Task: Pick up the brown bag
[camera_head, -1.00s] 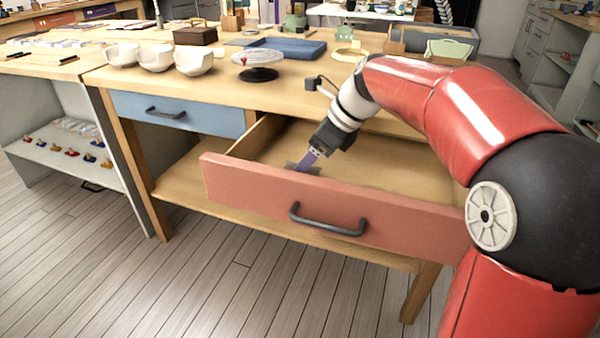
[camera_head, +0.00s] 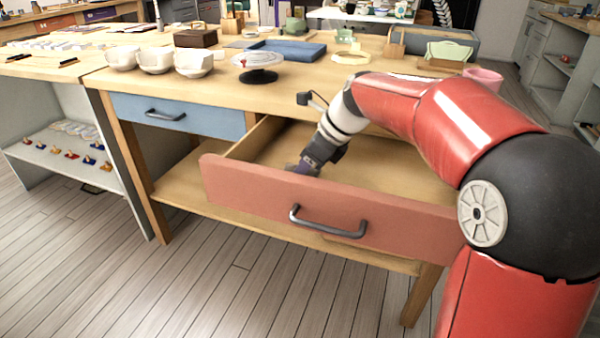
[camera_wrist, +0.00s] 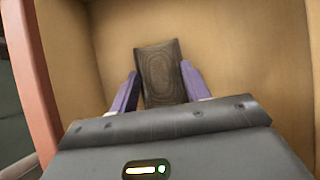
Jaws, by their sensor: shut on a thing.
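The brown bag (camera_wrist: 160,75) is a dark brown, patterned, flat-faced piece in the wrist view. It is between the two purple fingers of my gripper (camera_wrist: 159,82), which is shut on it. The bag is inside the open drawer with the reddish front (camera_head: 270,198). In the head view my gripper (camera_head: 303,168) is low in the drawer, just behind its front panel. The bag is mostly hidden there by the gripper and the panel. I cannot tell whether it touches the drawer floor.
The drawer's wooden side walls and front stand around my gripper. On the wooden table (camera_head: 215,92) above are white bowls (camera_head: 155,60), a turntable stand (camera_head: 257,68), a blue tray (camera_head: 288,49) and a pink cup (camera_head: 485,78). The shut blue drawer (camera_head: 185,113) is to the left.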

